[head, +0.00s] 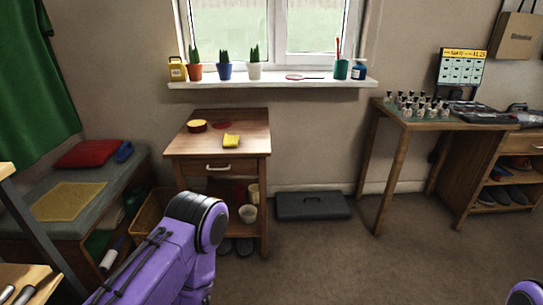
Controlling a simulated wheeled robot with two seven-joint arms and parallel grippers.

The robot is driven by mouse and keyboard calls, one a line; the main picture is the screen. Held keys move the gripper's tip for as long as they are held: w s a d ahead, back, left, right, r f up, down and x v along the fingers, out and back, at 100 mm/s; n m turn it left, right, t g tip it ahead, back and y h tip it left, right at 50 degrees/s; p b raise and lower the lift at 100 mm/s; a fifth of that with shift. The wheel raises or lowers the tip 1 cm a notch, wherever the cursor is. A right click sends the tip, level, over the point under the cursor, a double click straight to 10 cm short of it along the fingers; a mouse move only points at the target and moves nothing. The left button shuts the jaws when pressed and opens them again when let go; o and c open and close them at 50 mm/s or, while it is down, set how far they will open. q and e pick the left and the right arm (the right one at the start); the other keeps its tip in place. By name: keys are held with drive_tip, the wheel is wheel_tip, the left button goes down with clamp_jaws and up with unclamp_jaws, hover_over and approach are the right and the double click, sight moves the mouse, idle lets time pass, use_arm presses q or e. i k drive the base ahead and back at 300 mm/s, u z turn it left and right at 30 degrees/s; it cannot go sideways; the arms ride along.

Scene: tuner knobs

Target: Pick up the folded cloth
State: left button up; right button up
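A small yellow piece (231,141), which looks like the folded cloth, lies flat on top of the small wooden table (185,148), near its right side. It is too small to make out its folds. A purple arm of mine rises from the bottom left of the head view, in front of the table's lower part, and ends in a dark rounded joint. Another bit of my purple arm shows at the bottom right corner. Neither gripper is in view, and nothing of mine touches the yellow piece.
A round orange-topped tin (196,126) and a flat red patch (222,125) are on the same table. A cushioned bench (95,181) with a yellow mat (68,201) stands left. A dark case (312,206) lies by the wall.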

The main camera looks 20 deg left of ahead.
sight(230, 141)
drive_tip(key=u, duration=0.85)
drive_tip(key=i, duration=0.95)
drive_tip(key=u, duration=0.1)
